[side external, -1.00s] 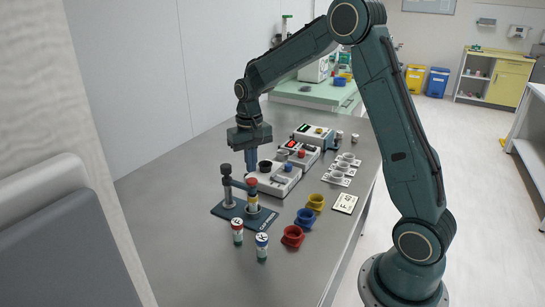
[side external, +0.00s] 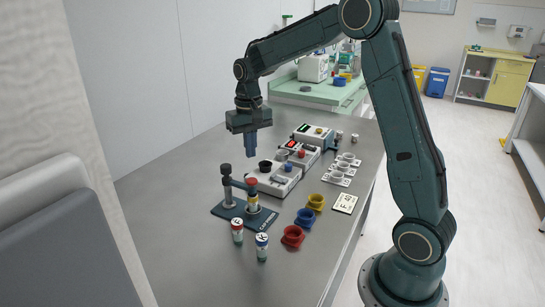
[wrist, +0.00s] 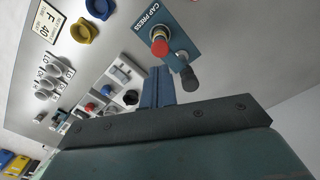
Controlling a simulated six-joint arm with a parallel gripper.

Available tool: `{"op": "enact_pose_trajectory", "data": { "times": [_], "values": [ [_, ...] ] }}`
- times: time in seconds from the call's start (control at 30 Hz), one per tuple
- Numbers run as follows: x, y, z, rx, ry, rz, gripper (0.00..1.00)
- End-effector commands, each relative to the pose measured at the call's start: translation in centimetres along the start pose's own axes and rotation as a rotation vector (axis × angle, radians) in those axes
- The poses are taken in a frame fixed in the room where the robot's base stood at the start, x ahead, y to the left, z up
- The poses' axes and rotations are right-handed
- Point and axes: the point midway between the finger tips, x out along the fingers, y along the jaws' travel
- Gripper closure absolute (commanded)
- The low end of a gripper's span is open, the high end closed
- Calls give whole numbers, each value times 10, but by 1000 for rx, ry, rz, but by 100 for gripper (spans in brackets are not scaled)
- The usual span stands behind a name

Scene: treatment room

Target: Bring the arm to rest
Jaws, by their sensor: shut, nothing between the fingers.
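My gripper (side external: 251,145) is shut and empty. It hangs pointing down above the metal table (side external: 160,200), behind the cap press (side external: 238,212) and beside the grey devices. In the wrist view its closed fingers (wrist: 158,88) show at the middle, with the cap press (wrist: 180,35) beyond them. A red-capped vial (side external: 252,194) stands in the press. My fingers touch nothing that I can see.
Two vials marked K, one red (side external: 237,231) and one blue (side external: 262,247), stand in front of the press. Red (side external: 292,236), blue (side external: 305,218) and yellow (side external: 316,202) cups sit to the right. A row of grey devices (side external: 272,180) and a white card (side external: 344,203) lie nearby.

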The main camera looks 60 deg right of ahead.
Motion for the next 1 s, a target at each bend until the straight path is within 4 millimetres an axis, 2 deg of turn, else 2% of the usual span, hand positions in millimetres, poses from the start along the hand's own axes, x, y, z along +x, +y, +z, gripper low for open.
{"op": "enact_pose_trajectory", "data": {
  "times": [0.27,0.47,0.67,1.0],
  "values": [
    [-2,0,2,-3,3,-1,100],
    [-15,-4,14,-27,27,-7,100],
    [-41,-9,44,-84,78,-20,100],
    [-81,-12,112,-202,187,-48,100]
  ]
}}
